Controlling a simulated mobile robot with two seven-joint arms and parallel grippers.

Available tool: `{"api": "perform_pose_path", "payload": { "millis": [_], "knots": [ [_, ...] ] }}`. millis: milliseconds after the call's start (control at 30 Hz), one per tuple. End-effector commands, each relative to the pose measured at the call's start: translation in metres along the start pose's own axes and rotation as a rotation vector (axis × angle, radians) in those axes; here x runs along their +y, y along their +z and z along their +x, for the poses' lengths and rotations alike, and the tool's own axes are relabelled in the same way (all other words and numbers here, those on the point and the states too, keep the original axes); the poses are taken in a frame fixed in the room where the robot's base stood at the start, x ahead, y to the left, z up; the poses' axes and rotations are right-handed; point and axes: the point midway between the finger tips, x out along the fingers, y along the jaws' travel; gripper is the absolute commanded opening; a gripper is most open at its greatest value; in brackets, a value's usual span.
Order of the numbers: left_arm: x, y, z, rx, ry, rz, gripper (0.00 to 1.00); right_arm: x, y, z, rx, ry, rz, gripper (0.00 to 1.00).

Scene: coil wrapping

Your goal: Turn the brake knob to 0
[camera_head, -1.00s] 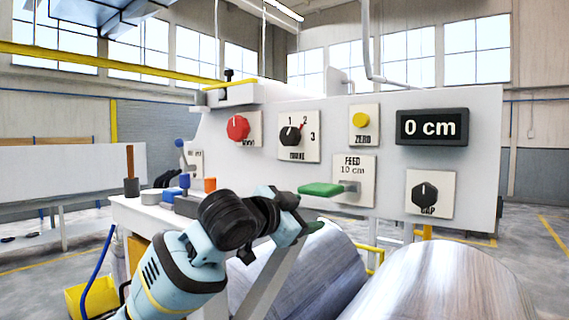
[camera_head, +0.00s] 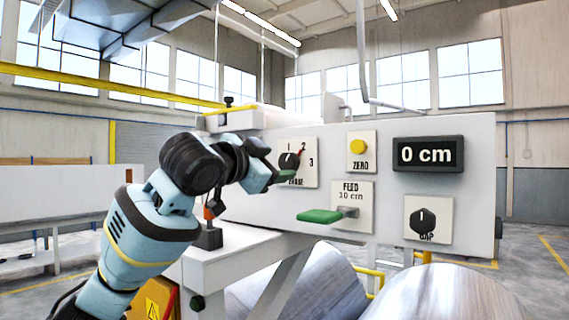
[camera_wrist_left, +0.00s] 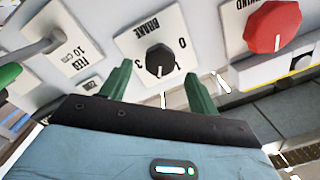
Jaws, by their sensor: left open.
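The brake knob (camera_head: 290,161) is a black knob on a white plate on the machine's panel, marked 1, 2 and 3 in the head view. Its lower part is overlapped by my left gripper (camera_head: 278,178). In the left wrist view the brake knob (camera_wrist_left: 159,60) appears upside down, with 0 to its right and 3 to its left. Its white line seems to point toward the 2 side, not at 0. My left gripper (camera_wrist_left: 160,88) is open, its green fingers apart in front of the knob, with nothing between them. My right gripper is out of view.
A red knob (camera_wrist_left: 272,27) sits beside the brake plate. The panel also holds a yellow ZERO button (camera_head: 358,147), a display reading 0 cm (camera_head: 429,154), a green FEED lever (camera_head: 320,216) and a GAP knob (camera_head: 422,222). Metal coils (camera_head: 440,292) lie below.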

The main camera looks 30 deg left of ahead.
Motion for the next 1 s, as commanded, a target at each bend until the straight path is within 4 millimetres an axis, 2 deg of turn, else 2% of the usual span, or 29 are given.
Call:
{"api": "perform_pose_path", "payload": {
  "millis": [100, 300, 667, 1000],
  "knots": [
    [0.001, 0.0, 0.019, -0.002, 0.002, -0.002, 0.61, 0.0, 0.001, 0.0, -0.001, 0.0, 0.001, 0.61],
    [0.0, -0.001, 0.037, 0.001, -0.001, 0.0, 0.61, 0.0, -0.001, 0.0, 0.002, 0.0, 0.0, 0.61],
    [0.0, 0.0, 0.042, 0.0, -0.001, 0.001, 0.61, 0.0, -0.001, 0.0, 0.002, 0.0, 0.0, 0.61],
    [0.0, 0.0, 0.042, 0.0, -0.001, 0.001, 0.18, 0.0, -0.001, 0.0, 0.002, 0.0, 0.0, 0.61]
  ]
}}
